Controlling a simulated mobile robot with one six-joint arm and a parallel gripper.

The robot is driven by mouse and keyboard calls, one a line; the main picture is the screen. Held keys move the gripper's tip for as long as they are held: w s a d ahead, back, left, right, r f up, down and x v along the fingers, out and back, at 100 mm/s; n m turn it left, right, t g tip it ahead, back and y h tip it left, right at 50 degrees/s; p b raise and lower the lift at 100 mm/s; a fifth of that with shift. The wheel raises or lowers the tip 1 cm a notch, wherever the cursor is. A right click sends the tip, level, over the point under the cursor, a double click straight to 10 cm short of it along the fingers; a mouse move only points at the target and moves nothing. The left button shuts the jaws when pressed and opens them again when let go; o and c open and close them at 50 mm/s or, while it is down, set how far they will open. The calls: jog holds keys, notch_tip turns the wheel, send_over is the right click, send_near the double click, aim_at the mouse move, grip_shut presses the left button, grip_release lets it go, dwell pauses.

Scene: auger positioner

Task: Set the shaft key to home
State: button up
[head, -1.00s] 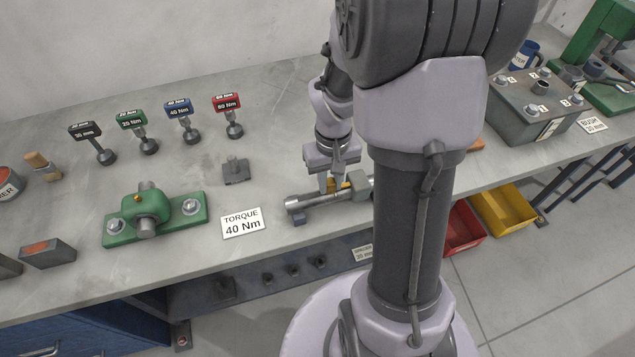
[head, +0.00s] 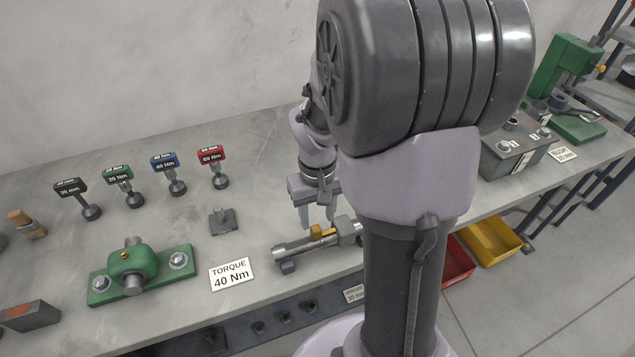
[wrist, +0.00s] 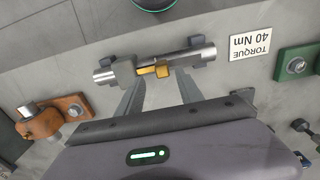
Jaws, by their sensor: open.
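The shaft key is a yellow-orange piece (head: 322,233) on the grey metal shaft (head: 290,249), which lies across supports near the bench's front edge. In the wrist view the key (wrist: 160,70) has a raised block and a thinner bar pointing left to a grey block (wrist: 124,70). My gripper (head: 318,217) hangs just behind and above the shaft, fingers apart and empty. In the wrist view its open fingers (wrist: 160,86) point toward the shaft, with the key ahead between them. My arm hides the shaft's right end in the head view.
A "TORQUE 40 Nm" card (head: 232,275) and a green bearing block (head: 135,270) stand left of the shaft. Several labelled tools (head: 170,170) stand behind. An orange-brown bracket (wrist: 55,118) shows in the wrist view.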

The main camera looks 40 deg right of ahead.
aim_at(318, 228)
notch_tip(318, 228, up, 12)
jog(key=p, duration=0.3)
jog(key=shift+p, duration=0.3)
